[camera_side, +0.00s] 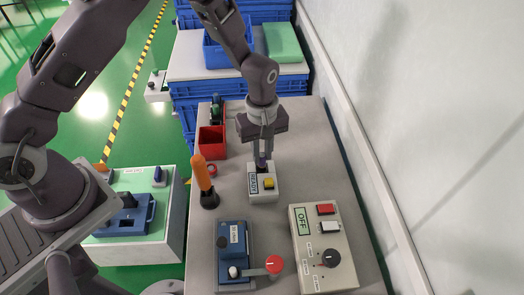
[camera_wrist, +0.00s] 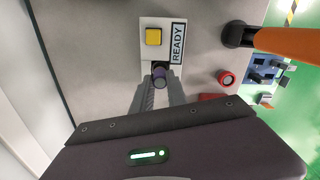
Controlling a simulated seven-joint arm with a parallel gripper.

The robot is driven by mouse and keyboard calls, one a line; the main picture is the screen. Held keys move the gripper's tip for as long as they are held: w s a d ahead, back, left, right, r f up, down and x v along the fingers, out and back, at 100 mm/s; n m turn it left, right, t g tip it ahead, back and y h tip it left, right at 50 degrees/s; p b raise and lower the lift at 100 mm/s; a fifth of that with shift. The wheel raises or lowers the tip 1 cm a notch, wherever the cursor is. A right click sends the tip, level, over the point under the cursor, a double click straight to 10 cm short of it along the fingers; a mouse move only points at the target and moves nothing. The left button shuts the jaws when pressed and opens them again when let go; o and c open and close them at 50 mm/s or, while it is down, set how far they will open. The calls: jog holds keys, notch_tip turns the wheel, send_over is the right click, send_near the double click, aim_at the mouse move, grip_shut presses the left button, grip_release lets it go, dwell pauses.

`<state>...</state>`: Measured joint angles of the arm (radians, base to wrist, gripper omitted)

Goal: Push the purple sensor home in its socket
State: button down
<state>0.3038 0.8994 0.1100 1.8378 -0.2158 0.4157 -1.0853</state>
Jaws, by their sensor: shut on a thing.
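The white tester (camera_side: 257,195) stands on the grey bench in the side view, with a yellow button and a READY display. It also shows in the wrist view (camera_wrist: 147,62). The purple sensor (camera_wrist: 160,79) is between my fingertips at the tester's dark socket edge. In the side view the sensor (camera_side: 262,161) stands about upright over the socket at the tester's far end. My gripper (camera_side: 262,155) points down and is shut on the sensor. The fingers and sensor hide most of the socket, so I cannot tell how deep the sensor sits.
An orange-handled tool (camera_side: 203,177) stands upright left of the tester, near a red ring (camera_side: 212,170) and a red bin (camera_side: 211,141). A blue fixture (camera_side: 232,240) with a red knob and a beige control box (camera_side: 325,255) reading OFF are nearer the camera. Bench right of the tester is clear.

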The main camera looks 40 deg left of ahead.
jog(key=shift+f, duration=1.5)
dwell(0.3)
jog(key=c, duration=1.2)
grip_release()
jog(key=shift+c, duration=0.2)
